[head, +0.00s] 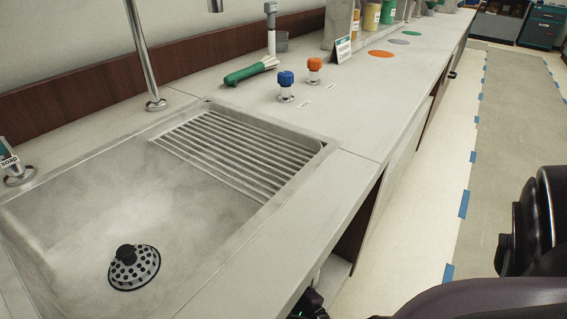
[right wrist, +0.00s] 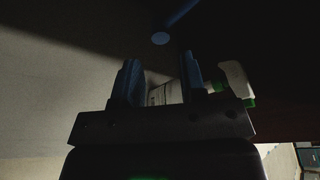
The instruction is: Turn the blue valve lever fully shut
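A long blue bar (right wrist: 184,14), which looks like the blue valve lever, shows at the top of the right wrist view in deep shadow. A round blue spot (right wrist: 160,39) sits at its lower left end. My right gripper (right wrist: 160,68) has its two fingers apart with a gap between them, below the blue bar and not touching it. A pale piece with dark marks (right wrist: 165,94) shows behind the gap; I cannot tell what it is. In the head view, part of my right gripper hardware (head: 309,304) shows beneath the counter's front edge. My left gripper is out of view.
The counter (head: 330,200) has a sink with a drain strainer (head: 134,267). A blue-topped knob (head: 286,79) and an orange-topped knob (head: 314,65) stand behind it. The space under the counter is dark and open.

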